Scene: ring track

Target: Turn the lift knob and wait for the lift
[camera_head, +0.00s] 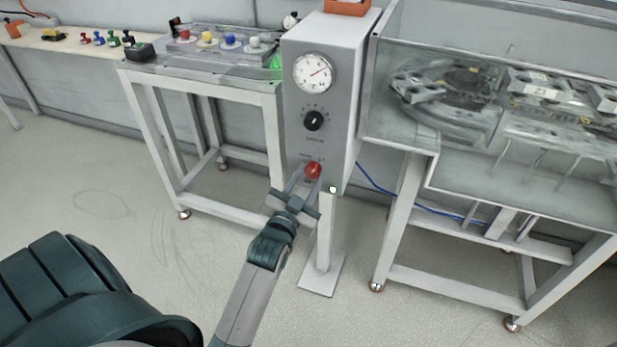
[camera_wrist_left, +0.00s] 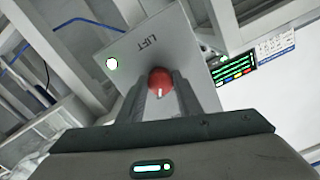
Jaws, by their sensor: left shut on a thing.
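The red lift knob (camera_head: 313,169) is low on the front of a grey control box (camera_head: 326,90) on a post. In the left wrist view the knob (camera_wrist_left: 160,82) sits between my fingertips, below the label "LIFT" (camera_wrist_left: 158,46), which appears rotated there. My left gripper (camera_head: 306,178) is shut on the knob, a finger on each side of it. A small round white light (camera_head: 333,190) with a green rim is at the box's lower right corner; it also shows in the left wrist view (camera_wrist_left: 112,64). My right gripper is not in view.
Above the knob are a black dial (camera_head: 314,121) and a round gauge (camera_head: 314,72). A table (camera_head: 205,88) with coloured knobs stands left. A glass-walled machine (camera_head: 480,140) stands right, with a blue cable (camera_head: 400,200) below it. The floor at left is clear.

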